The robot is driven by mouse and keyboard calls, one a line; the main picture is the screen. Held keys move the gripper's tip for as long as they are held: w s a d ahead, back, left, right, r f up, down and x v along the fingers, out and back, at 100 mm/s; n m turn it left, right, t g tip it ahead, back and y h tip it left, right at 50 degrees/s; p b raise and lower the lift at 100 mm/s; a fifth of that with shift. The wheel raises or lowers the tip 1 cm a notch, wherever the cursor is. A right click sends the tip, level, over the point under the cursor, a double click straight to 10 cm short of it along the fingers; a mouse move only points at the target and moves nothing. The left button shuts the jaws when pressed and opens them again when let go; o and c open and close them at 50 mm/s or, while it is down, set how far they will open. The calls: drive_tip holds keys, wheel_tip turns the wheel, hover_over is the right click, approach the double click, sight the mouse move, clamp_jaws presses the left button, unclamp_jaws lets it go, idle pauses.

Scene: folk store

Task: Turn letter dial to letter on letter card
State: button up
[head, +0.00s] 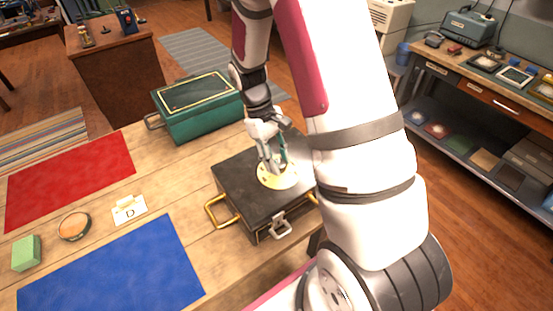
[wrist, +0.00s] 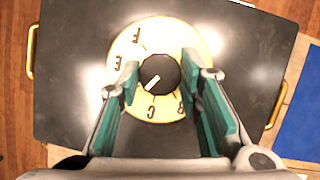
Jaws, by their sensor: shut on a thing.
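The letter card (head: 129,211) on the table reads D. The letter dial is a round cream disc (wrist: 200,45) on top of a black box; it also shows in the head view (head: 266,182). Its black knob (wrist: 165,68) has a white pointer aimed down and left in the wrist view. The letters F, E, C and part of B show; the stretch between E and C lies behind the left finger. My gripper (wrist: 160,80) points down at the dial, its teal-padded fingers shut on the knob from both sides. In the head view my gripper (head: 272,162) stands over the disc.
The black box (head: 235,175) has brass handles and a front latch (head: 281,226). A green box (head: 197,105) stands behind it. A red mat (head: 70,180), blue mat (head: 110,270), round tin (head: 74,226) and green block (head: 26,253) lie to the left.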

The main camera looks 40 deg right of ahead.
drive_tip(key=shift+m+y, duration=0.5)
drive_tip(key=shift+m, duration=0.6)
drive_tip(key=shift+d, duration=0.1)
drive_tip(key=o, duration=1.1)
drive_tip(key=shift+o, duration=0.2)
drive_tip(key=v, duration=1.2)
